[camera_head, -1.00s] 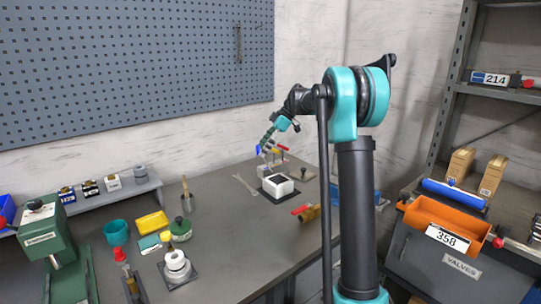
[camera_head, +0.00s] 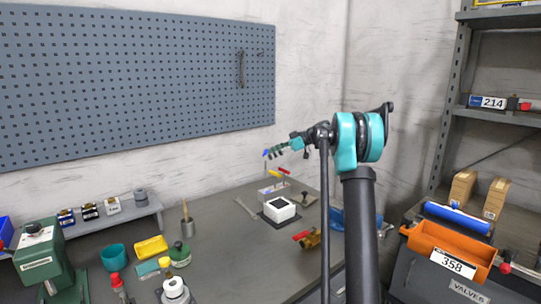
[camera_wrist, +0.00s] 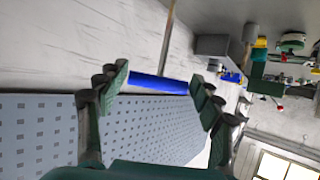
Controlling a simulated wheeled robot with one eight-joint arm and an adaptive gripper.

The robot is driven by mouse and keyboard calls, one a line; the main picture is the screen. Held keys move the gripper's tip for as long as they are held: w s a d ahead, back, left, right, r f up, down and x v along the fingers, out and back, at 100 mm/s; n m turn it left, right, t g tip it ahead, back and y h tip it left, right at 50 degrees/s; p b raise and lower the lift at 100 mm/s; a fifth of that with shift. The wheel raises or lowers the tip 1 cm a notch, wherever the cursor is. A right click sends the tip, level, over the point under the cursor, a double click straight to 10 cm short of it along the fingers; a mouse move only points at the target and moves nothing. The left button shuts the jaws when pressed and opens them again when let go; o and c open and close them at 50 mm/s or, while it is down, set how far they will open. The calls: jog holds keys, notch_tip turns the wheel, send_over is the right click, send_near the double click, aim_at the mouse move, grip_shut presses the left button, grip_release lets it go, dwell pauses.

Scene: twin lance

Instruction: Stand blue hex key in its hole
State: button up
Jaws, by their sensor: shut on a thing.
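The blue hex key (camera_head: 265,153) is in my gripper (camera_head: 270,153), raised above the bench. In the wrist view the blue handle (camera_wrist: 160,84) lies crosswise between both fingers of my gripper (camera_wrist: 160,88). Its thin metal shaft (camera_wrist: 168,35) runs away from the handle. The grey holder (camera_head: 270,191) stands on the bench below. A red-handled key (camera_head: 285,171) and a yellow-handled key (camera_head: 283,177) are at the holder. The holes themselves are too small to make out in the head view.
A white box (camera_head: 279,209) on a dark mat stands in front of the holder, with a wrench (camera_head: 246,208) to its left. A red-handled valve (camera_head: 308,238) lies to the right. The pegboard (camera_head: 130,80) hangs on the wall behind. The middle of the bench is clear.

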jog(key=shift+f, duration=2.85)
jog(key=shift+f, duration=1.8)
jog(key=shift+r, duration=0.2)
jog(key=shift+r, duration=1.25)
jog(key=shift+f, duration=1.4)
jog(key=o, duration=1.2)
jog(key=shift+o, duration=0.2)
